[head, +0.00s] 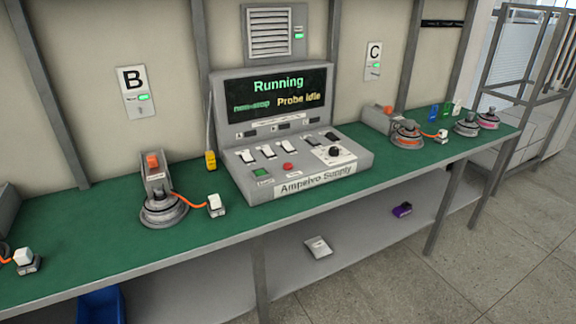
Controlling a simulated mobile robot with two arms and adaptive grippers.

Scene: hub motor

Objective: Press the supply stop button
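The grey supply console (322,183), labelled "Ampsivo Supply", stands on the green bench. Its dark screen (275,100) reads "Running" and "Probe Idle", with smaller green text at the left. Neither of my grippers is in view.
Left of the console, a hub motor (163,210) with an orange cable and a yellow object (210,161) stand on the bench (90,240). More hub motors (408,135) stand at the right. The floor in front is clear.

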